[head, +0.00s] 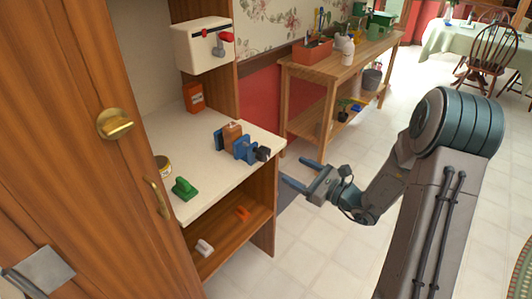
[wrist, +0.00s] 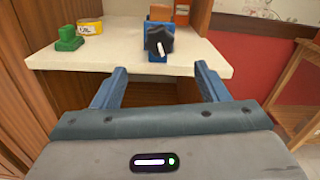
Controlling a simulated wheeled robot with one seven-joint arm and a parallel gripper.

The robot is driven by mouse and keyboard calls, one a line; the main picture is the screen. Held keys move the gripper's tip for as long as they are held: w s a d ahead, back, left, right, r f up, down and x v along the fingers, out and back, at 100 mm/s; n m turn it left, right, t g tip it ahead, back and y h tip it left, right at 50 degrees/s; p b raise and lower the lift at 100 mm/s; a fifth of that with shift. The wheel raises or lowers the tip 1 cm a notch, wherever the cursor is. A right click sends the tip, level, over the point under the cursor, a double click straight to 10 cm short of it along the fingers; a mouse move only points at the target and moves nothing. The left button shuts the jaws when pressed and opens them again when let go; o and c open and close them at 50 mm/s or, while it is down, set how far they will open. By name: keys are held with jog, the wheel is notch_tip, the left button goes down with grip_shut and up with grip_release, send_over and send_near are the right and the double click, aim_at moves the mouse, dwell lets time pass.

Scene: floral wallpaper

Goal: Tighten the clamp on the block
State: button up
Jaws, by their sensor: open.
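The blue clamp (head: 242,149) stands on the cream counter near its right edge, with an orange-brown block (head: 232,134) between its jaws. Its black knob (head: 263,154) sits at the end facing my gripper. In the wrist view the knob (wrist: 160,40) has a white pointer mark and is straight ahead, above centre. The clamp's blue body (wrist: 153,57) and the block (wrist: 160,13) are partly hidden behind the knob. My gripper (head: 297,173) is open and empty, off the counter's edge and apart from the knob. Its two blue fingers (wrist: 163,80) show in the wrist view.
The counter (head: 215,165) also holds a green object (head: 184,189), a yellow tin (head: 163,167) and an orange box (head: 194,97). A white wall box (head: 199,46) hangs above. A lower shelf (head: 230,232) holds small items. A wooden cabinet door stands at left. Open floor lies right.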

aim_at(267, 156)
jog(key=p+x, duration=0.1)
jog(key=x, duration=1.1)
jog(key=shift+a, duration=0.1)
jog(key=shift+p, duration=0.3)
jog(key=c, duration=1)
